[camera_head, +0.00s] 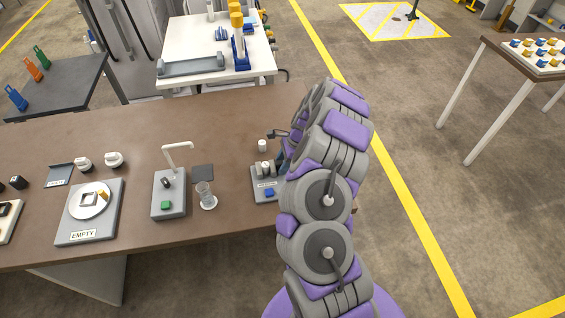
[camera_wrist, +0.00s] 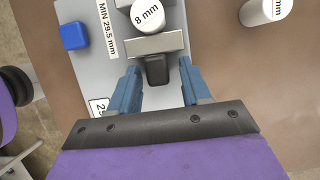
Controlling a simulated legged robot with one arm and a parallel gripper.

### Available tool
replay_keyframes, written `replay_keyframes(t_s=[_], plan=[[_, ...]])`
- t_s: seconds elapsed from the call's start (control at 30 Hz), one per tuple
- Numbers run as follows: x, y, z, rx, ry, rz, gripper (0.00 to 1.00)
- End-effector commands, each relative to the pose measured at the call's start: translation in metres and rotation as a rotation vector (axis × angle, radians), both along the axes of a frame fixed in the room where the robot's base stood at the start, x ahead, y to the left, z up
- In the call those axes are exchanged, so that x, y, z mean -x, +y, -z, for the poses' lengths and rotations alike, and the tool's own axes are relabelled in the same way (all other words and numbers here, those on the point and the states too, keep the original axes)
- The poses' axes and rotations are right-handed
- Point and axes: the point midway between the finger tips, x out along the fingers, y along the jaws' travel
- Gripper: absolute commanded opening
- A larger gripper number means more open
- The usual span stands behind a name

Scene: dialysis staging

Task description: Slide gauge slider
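The gauge (camera_wrist: 88,72) is a light grey plate in the wrist view, with a label reading "MIN 29.5 mm". A white cylinder marked "8 mm" (camera_wrist: 148,15) stands on it by a grey metal block (camera_wrist: 145,45). The dark slider knob (camera_wrist: 157,72) sticks out from the block toward me. My gripper (camera_wrist: 158,88) has its two blue fingers on either side of the knob, open, with a gap visible on both sides. In the head view the gauge (camera_head: 260,192) is at the table's right end, partly hidden by my arm.
A blue block (camera_wrist: 74,36) sits on the gauge plate's left. A second white cylinder (camera_wrist: 262,10) stands right of the gauge. In the head view a grey device with a green button (camera_head: 166,205) and a glass cylinder (camera_head: 205,195) stand to the left on the brown table (camera_head: 235,225).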

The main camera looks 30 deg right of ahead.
Motion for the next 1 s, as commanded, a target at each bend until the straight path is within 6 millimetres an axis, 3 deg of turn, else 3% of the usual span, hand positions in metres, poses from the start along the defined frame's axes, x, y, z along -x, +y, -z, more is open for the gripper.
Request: replay_keyframes(t_s=[0.47,0.83,1.0], plan=[[-0.001,0.000,0.000,0.000,-0.001,0.000,0.01],[-0.001,-0.001,0.000,0.001,-0.001,0.002,0.00],[0.004,-0.021,-0.002,0.003,-0.001,0.006,0.00]])
